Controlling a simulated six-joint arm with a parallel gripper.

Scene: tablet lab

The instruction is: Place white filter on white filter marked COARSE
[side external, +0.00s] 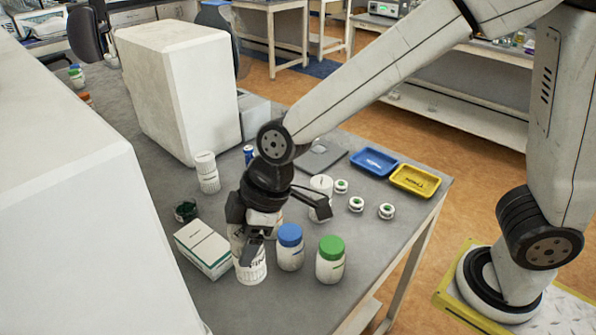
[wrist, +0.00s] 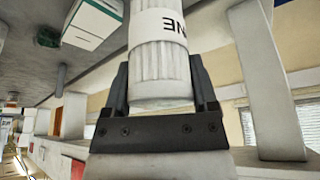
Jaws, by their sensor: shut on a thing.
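My gripper (side external: 254,236) is shut on a white ribbed filter with a pale label. In the wrist view, its jaws (wrist: 160,92) stand on either side of the filter (wrist: 162,70), near one end; the letters "NE" show upside down. In the side view, a white filter lettered "FIN" (side external: 251,272) shows below the gripper, with more white surface behind the fingers. I cannot tell whether this is one filter or two, or whether it touches the table. Another white ribbed filter (side external: 208,172) stands upright to the back left. No COARSE marking is readable.
A white-and-green box (side external: 204,247) lies left of the gripper. Blue-capped (side external: 290,249) and green-capped (side external: 330,261) bottles stand close on the right. A white cylinder (side external: 320,187) is behind. Blue (side external: 374,161) and yellow (side external: 415,180) trays lie at the back right. Large white machines border the left.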

